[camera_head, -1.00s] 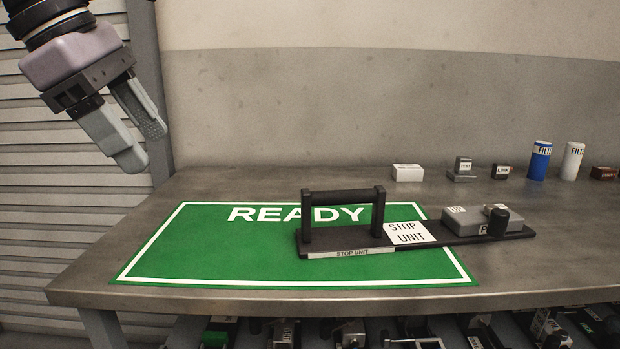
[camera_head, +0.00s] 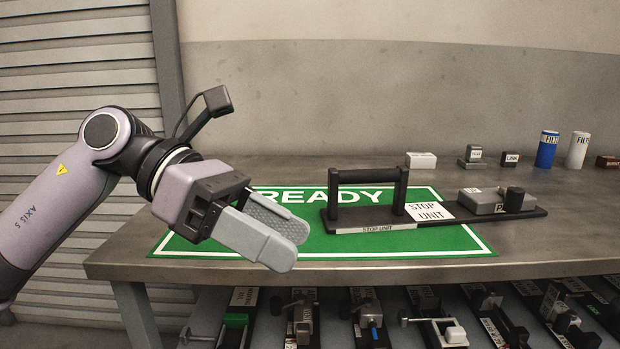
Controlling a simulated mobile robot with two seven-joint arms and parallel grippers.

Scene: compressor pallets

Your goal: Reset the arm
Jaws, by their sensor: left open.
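My left gripper (camera_head: 283,238) is open and empty. It hangs in front of the left part of the green READY mat (camera_head: 440,243) and hides some of it. The arm comes in from the left, bent at the wrist. To the right of the fingers, apart from them, the black stop unit (camera_head: 465,216) with its upright handle (camera_head: 367,178) lies partly on the mat. Its right end reaches past the mat's edge onto the table. My right gripper is not in view.
The grey table (camera_head: 300,170) carries a white box (camera_head: 420,160), a blue filter (camera_head: 547,149), a white filter (camera_head: 578,150) and small labelled parts along its back right. Several units (camera_head: 370,318) sit on a shelf below. A shutter wall (camera_head: 70,70) stands at the left.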

